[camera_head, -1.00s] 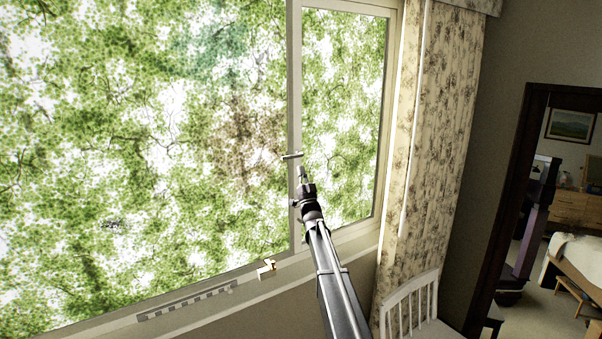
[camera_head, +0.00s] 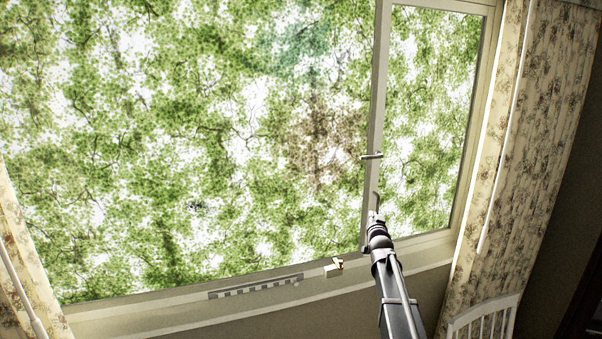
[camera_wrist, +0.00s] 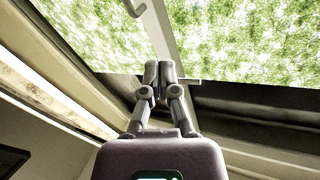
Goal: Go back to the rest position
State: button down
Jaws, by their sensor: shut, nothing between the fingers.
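My gripper (camera_head: 376,203) shows in the head view at the end of my dark arm, in front of the window frame's upright. It is seen small and nearly edge-on there. In the wrist view my gripper (camera_wrist: 159,70) has its two grey fingers together, with nothing seen between them. A metal window handle (camera_head: 371,156) is on the upright just above the gripper in the head view, with a small gap in the picture. A light bar (camera_wrist: 188,81) shows beside the fingertips in the wrist view; I cannot tell whether it touches them.
The large window (camera_head: 200,140) fills most of the head view. Floral curtains (camera_head: 530,150) hang at the sides. A white chair back (camera_head: 485,320) stands at lower right.

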jog(key=s+a+f+n+g, duration=0.1)
jog(key=s+a+f+g, duration=0.1)
jog(key=s+f+g, duration=0.6)
jog(key=s+a+f+n+g, duration=0.1)
jog(key=s+a+f+g, duration=0.15)
jog(key=s+f, duration=0.65)
jog(key=s+a+f+g, duration=0.1)
jog(key=s+g, duration=0.1)
jog(key=s, duration=0.7)
jog(key=s+a+f+n+g+y+b, duration=0.1)
jog(key=s+g, duration=0.2)
jog(key=s, duration=0.5)
jog(key=s+a+f+n+g, duration=0.1)
jog(key=s+a+g, duration=0.1)
jog(key=s, duration=0.7)
jog(key=shift+s+f+g+y, duration=0.3)
jog(key=shift+s+f+g, duration=0.05)
jog(key=shift+g, duration=0.1)
